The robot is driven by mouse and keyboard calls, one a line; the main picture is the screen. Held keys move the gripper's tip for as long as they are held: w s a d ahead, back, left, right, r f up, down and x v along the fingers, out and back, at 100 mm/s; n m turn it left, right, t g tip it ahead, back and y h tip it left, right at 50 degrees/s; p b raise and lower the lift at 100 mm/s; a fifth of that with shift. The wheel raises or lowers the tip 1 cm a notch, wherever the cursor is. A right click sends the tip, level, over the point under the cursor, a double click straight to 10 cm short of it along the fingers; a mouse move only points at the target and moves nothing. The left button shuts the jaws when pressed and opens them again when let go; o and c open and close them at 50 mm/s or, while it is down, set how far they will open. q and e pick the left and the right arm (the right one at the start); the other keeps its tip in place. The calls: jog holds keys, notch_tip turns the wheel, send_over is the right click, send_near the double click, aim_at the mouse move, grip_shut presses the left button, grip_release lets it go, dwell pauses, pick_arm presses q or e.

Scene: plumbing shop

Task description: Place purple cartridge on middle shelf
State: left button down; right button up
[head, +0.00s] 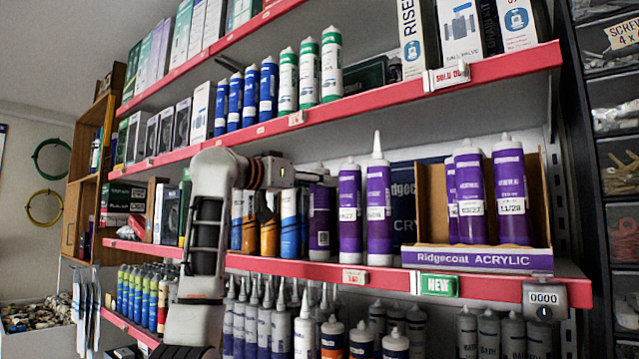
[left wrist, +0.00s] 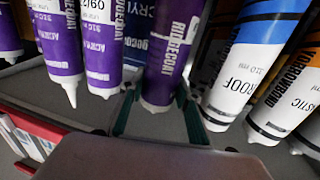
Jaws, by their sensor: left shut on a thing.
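A purple cartridge (head: 320,222) is upright at the middle shelf (head: 480,283), left of two standing purple cartridges (head: 350,212). Its base is level with theirs; I cannot tell whether it bears on the shelf. My left gripper (head: 300,176) reaches in from the left and is shut on this cartridge near its top. In the left wrist view the green fingers (left wrist: 158,108) lie on both sides of the held purple cartridge (left wrist: 172,50). My right gripper is in neither view.
Blue and orange cartridges (head: 290,222) stand close left of the held one. A cardboard display box (head: 480,257) with purple cartridges stands to the right. The upper shelf (head: 330,103) with blue and green cartridges is above my gripper. Grey cartridges fill the shelf below.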

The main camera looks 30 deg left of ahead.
pick_arm(q)
jog(key=shift+d, duration=0.1)
jog(key=c, duration=1.8)
grip_release()
jog(key=shift+f, duration=0.1)
jog(key=o, duration=0.3)
jog(key=shift+o, duration=0.2)
jog(key=b+v, duration=0.2)
jog(key=v, duration=1)
jog(key=shift+r+b, duration=0.2)
jog(key=shift+b, duration=0.2)
